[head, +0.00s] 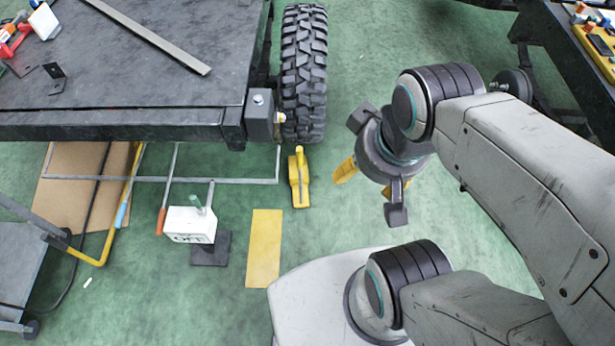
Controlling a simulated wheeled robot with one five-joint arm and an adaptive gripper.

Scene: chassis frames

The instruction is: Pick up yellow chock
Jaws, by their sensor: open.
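A yellow chock (300,180) lies on the green floor in the head view, just in front of the large black tyre, with a raised bar along its top. My gripper (380,165) is to the right of this chock and apart from it, pointing down with its dark fingers spread open. More yellow (345,170) shows at the left and lower right edges of my gripper. The gripper hides most of that area, so I cannot tell whether it is a second chock. I see nothing held between the fingers.
The tyre (304,75) stands beside a dark chassis table (120,90). A white box sign (190,224), a flat yellow floor plate (264,248) and a cart with a yellow tube (85,256) are to the left. Another bench (575,60) is at upper right. Floor behind the gripper is clear.

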